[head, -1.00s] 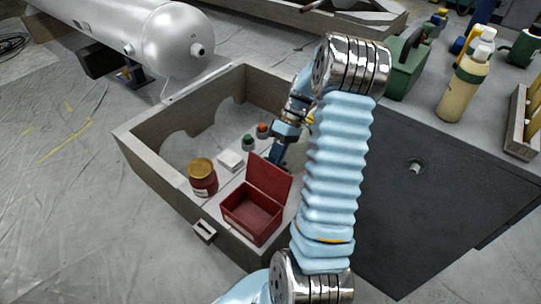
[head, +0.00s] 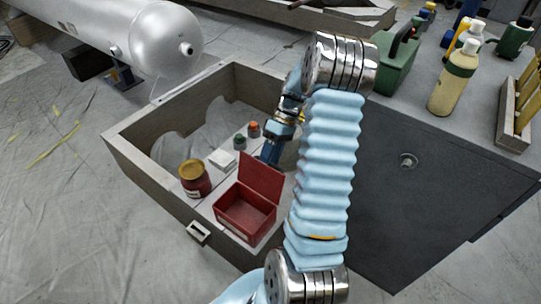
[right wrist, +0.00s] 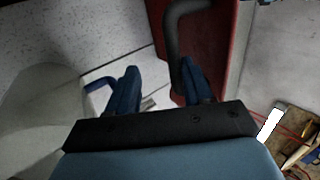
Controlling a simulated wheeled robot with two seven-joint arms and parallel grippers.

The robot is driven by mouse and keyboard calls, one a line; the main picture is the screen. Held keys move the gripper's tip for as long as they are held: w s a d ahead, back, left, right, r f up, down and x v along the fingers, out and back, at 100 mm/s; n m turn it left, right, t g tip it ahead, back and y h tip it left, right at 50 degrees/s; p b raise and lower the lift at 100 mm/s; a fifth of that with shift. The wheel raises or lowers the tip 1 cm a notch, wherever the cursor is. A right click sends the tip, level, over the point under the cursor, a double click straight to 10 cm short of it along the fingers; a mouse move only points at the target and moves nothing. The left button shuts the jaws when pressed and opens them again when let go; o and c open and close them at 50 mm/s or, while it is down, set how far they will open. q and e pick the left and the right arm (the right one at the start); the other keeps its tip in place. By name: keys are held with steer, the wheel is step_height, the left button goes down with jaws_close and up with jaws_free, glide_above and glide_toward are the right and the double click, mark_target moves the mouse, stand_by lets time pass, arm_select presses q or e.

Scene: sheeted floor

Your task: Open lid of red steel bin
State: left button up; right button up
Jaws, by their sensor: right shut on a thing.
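The red steel bin (head: 244,217) sits inside the wooden crate, open toward me and empty inside. Its red lid (head: 263,178) stands raised, roughly upright, at the bin's back edge. My right gripper (head: 267,153) is behind the lid, its tips partly hidden by it in the head view. In the right wrist view its two blue fingers (right wrist: 158,68) are at a dark curved handle (right wrist: 177,45) on the red lid (right wrist: 217,50). The gripper is shut on this handle; the exact contact is hard to see. My left gripper is not in view.
The wooden crate (head: 150,172) also holds a red jar with a yellow lid (head: 195,180), a white block (head: 222,159) and small capped bottles (head: 240,142). A dark cabinet (head: 420,205) stands to the right. A silver tank (head: 150,40) lies behind left.

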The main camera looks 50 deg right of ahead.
steer(key=shift+d, duration=0.2)
steer(key=p+v, duration=0.2)
steer(key=v, duration=1.1)
steer(key=shift+r, duration=0.35)
